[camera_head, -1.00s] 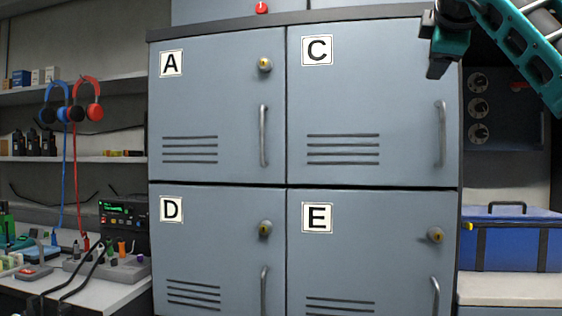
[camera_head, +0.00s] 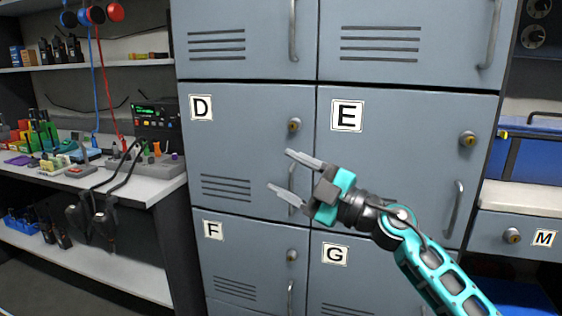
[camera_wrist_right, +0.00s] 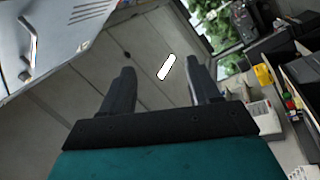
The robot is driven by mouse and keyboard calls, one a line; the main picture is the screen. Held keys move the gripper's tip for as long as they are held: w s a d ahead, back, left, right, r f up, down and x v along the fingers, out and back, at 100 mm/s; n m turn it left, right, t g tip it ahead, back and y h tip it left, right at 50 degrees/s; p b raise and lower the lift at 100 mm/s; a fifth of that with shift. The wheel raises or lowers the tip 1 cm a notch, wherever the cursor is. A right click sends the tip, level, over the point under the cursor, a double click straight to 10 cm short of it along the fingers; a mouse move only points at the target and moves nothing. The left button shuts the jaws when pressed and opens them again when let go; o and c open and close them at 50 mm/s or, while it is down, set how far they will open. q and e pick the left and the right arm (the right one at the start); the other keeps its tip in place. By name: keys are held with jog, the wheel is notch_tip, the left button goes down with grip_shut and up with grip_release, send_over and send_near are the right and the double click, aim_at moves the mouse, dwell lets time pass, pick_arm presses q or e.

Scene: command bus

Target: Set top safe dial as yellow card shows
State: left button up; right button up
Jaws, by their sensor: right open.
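Two round dials on a dark panel (camera_head: 522,52) show at the top right edge of the head view; I cannot tell whether they belong to a safe. The upper dial (camera_head: 538,8) is cut by the frame edge, and the lower dial (camera_head: 533,36) is whole. I see no yellow card. My right gripper (camera_head: 279,169) is open and empty in front of lockers D and E, left of and below the dials. Its two spread fingers also show in the right wrist view (camera_wrist_right: 160,66), with nothing between them. My left gripper is out of view.
Grey lockers with handles and locks fill the middle, including door D (camera_head: 240,150) and door E (camera_head: 400,150). A blue case (camera_head: 530,165) sits on the right shelf above drawer M (camera_head: 510,237). A cluttered workbench (camera_head: 150,190) stands at left.

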jog(key=s+d+f+m+t+h, duration=0.4)
jog(key=d+f+m+h, duration=0.15)
jog(key=f+m, duration=0.35)
jog(key=s+d+f+m+t+h, duration=0.3)
jog(key=s+d+f+m+h, duration=0.25)
jog(key=f, duration=0.65)
jog(key=s+d+f+m+g+h, duration=0.2)
jog(key=s+f+m+g+h, duration=0.35)
jog(key=s+f, duration=1.1)
pick_arm(q)
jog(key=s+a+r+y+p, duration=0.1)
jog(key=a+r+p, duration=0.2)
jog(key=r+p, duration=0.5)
jog(key=p, duration=0.5)
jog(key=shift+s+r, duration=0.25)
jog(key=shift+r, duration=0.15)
pick_arm(e)
jog(key=s+d+r+g, duration=0.1)
jog(key=d+r, duration=0.2)
jog(key=r, duration=0.6)
jog(key=shift+r, duration=0.15)
